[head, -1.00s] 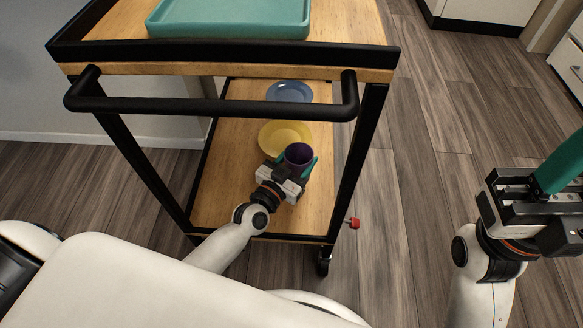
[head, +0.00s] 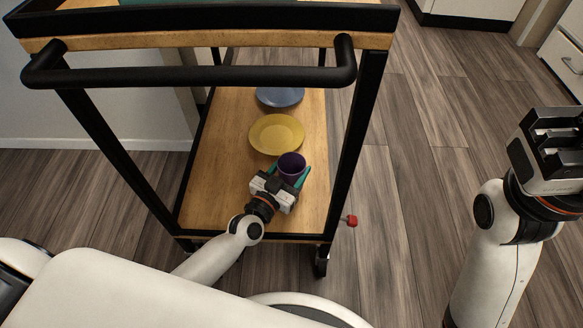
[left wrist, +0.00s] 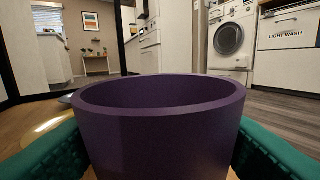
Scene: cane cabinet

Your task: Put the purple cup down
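The purple cup (head: 291,166) is upright at the lower wooden shelf (head: 220,150) of the cart, on the near side of the yellow plate (head: 277,133). My left gripper (head: 287,176) reaches in under the cart's handle, with its teal fingers on either side of the cup. In the left wrist view the cup (left wrist: 160,135) fills the middle, with a finger close against each side. Its base is hidden there, and I cannot tell whether it touches the shelf. My right gripper (head: 552,150) is at the right edge; its fingertips do not show.
A blue plate (head: 280,97) lies behind the yellow one. The black handle (head: 200,76) and cart posts frame the shelf opening. A small red object (head: 351,221) is beside the right front post. Open wood floor (head: 420,190) lies to the right.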

